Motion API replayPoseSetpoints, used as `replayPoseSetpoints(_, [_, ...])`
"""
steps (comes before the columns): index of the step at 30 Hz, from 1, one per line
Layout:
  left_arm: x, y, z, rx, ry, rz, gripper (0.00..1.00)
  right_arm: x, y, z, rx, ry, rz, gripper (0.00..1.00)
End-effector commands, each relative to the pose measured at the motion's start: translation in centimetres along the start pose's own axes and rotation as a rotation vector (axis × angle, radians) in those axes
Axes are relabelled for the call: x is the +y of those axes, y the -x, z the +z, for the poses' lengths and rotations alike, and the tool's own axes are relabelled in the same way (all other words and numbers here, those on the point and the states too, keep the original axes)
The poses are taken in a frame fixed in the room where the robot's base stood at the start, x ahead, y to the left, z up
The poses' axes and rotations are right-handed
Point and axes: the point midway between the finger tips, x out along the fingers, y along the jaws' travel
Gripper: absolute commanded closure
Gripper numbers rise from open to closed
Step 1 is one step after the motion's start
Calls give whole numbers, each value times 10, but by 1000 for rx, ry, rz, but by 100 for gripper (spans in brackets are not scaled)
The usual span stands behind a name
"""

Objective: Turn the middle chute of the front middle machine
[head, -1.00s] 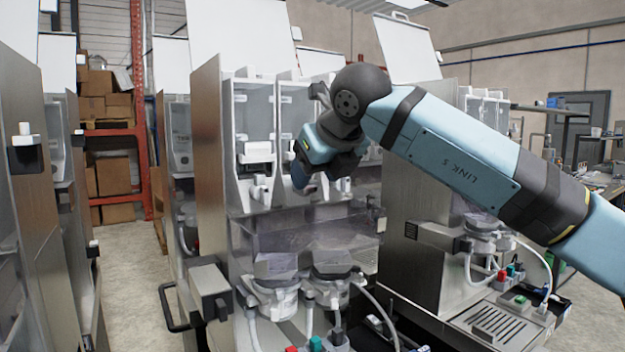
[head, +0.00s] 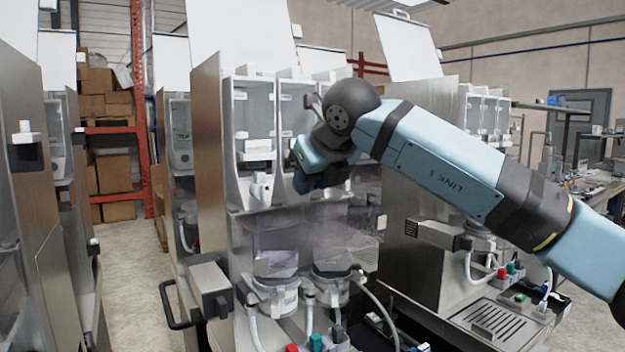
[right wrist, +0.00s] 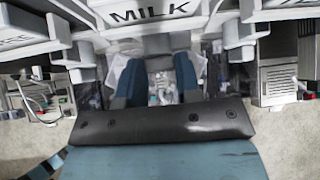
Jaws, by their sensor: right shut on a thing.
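The front middle machine (head: 209,150) stands at the centre of the head view with its lid up and white canisters inside. My right gripper (head: 308,184) is in front of the middle canister (head: 290,112) and hides its chute in that view. In the right wrist view, my two blue fingers (right wrist: 156,85) reach in under a canister labelled MILK (right wrist: 150,13). The fingers are shut on the middle chute (right wrist: 159,63), a pale piece between them that is only partly visible. The left canister's white chute (head: 262,187) is free. My left gripper is not in view.
Mixing bowls (head: 277,296) with hoses sit below the canisters. The machine's door with a dark latch block (head: 212,290) stands open at the left. Another machine (head: 425,250) stands close on the right, under my right arm. Boxes on a red rack (head: 105,100) are behind.

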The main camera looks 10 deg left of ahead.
Motion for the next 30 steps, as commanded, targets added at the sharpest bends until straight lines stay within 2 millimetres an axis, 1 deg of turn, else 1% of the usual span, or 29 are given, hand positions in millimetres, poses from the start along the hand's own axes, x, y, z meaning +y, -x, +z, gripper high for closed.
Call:
replayPoseSetpoints(8, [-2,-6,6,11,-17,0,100,3,-1,-1,-4,84,-87,92])
replayPoseSetpoints(21, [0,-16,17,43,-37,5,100,8,-3,-3,-4,310,-313,92])
replayPoseSetpoints(30, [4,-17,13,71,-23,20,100,10,-2,-2,-3,405,-408,92])
